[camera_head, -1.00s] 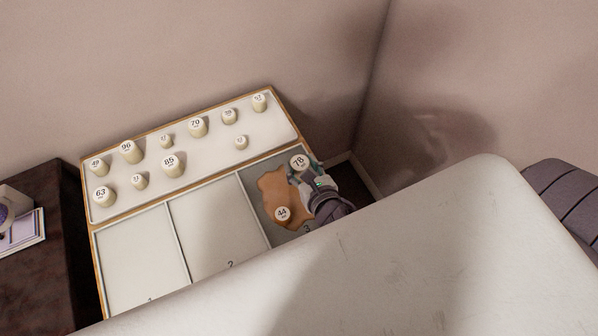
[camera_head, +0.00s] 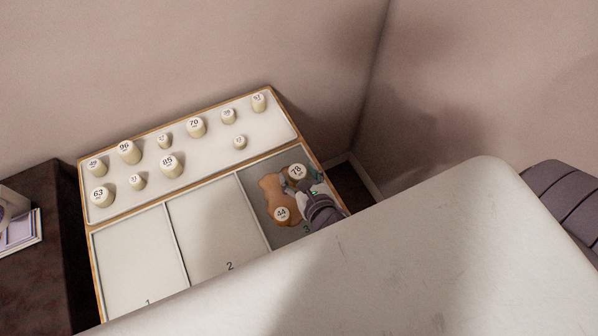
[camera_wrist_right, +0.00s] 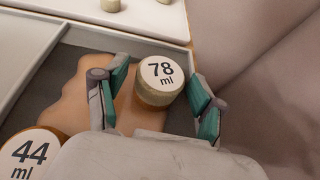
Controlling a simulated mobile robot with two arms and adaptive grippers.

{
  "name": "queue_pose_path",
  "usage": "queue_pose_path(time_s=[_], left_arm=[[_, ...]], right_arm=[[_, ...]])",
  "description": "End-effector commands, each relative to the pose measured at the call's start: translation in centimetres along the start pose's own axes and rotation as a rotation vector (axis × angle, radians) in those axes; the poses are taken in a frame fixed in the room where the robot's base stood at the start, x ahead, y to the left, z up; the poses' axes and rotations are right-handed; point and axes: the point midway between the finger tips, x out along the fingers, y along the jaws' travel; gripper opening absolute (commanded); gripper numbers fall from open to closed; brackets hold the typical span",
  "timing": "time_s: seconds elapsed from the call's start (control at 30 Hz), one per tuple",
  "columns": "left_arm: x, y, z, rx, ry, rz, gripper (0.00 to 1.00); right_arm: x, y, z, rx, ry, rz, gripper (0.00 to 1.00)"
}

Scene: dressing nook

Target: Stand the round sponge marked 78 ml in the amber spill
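The round sponge marked 78 ml (camera_head: 297,172) is pale with a white numbered top. It appears upright at the upper right part of the amber spill (camera_head: 270,187) in compartment 3. In the right wrist view the sponge (camera_wrist_right: 160,80) sits between the fingers of my right gripper (camera_wrist_right: 158,92). The fingers are spread, with a gap visible at the left finger; contact on the right is hard to tell. My right gripper also shows in the head view (camera_head: 301,178). The sponge's underside is hidden. My left gripper is not in view.
The sponge marked 44 ml (camera_head: 282,214) stands at the spill's lower part, near my right gripper. Several other numbered sponges stand on the tray's back shelf (camera_head: 215,150). Compartments 1 (camera_head: 135,255) and 2 (camera_head: 212,225) look empty. A wall rises behind the tray.

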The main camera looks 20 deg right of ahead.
Motion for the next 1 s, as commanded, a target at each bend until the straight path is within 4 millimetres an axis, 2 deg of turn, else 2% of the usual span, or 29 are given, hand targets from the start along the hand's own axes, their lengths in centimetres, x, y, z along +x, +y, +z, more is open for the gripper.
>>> queue_pose_path(time_s=[0.4, 0.57, 0.8, 1.0], left_arm=[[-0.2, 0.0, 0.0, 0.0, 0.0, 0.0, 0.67], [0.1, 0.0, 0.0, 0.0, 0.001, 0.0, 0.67], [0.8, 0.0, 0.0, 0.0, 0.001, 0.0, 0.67], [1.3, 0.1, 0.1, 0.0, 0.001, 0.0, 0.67]], right_arm=[[-0.6, 0.0, 0.3, 0.0, 0.002, 0.001, 0.75], [-3.4, 0.0, 0.2, -0.001, 0.003, 0.001, 0.75], [-8.6, 0.0, 0.1, 0.0, 0.004, -0.001, 0.75], [-11.3, 0.0, 0.2, 0.002, 0.002, -0.001, 0.75]])
